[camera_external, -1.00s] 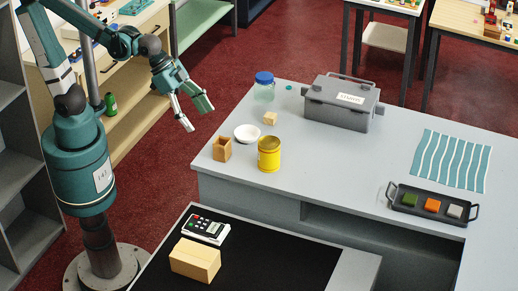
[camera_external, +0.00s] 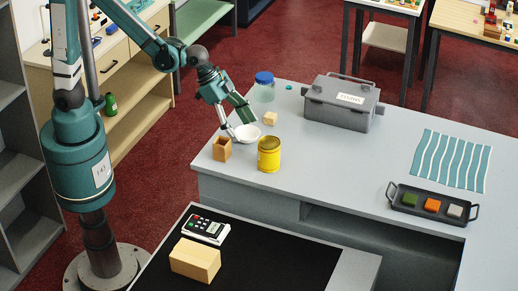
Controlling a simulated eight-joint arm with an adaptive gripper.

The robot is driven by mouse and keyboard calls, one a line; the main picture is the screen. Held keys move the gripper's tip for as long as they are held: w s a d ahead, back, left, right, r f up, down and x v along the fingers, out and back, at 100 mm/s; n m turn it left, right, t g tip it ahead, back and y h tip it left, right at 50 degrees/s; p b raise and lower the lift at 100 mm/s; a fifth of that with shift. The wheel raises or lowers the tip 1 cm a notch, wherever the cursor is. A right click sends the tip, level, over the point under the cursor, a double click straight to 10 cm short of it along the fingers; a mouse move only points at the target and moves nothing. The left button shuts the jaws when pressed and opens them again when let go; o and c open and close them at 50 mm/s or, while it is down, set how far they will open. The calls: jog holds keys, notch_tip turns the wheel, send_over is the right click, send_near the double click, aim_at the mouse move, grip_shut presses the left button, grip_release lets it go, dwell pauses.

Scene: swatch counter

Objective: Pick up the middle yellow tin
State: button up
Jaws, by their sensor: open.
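One yellow tin (camera_external: 269,154) stands upright on the grey counter, near its front left part; I see no other yellow tin. One finger hides part of the bowl's left side.
A small wooden box (camera_external: 222,149) stands left of the tin. A wooden cube (camera_external: 270,118), a blue-lidded jar (camera_external: 264,88) and a grey toolbox (camera_external: 342,102) stand behind. A black tray (camera_external: 400,207) with coloured blocks and a striped cloth (camera_external: 452,160) lie right. The counter's middle is clear.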

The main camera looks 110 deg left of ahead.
aim_at(262, 140)
jog(key=w+a+f, duration=0.2)
jog(key=w+a+f+p, duration=0.1)
jog(key=w+a+f, duration=0.1)
jog(key=a+f, duration=0.1)
jog(key=shift+w+f, duration=0.3)
jog(key=shift+w+f, duration=0.1)
jog(key=shift+f, duration=0.05)
jog(key=shift+x, duration=1.15)
jog(key=shift+f, duration=0.15)
jog(key=shift+p+x, duration=0.35)
jog(key=shift+x, duration=2.1)
jog(key=c, duration=1.3)
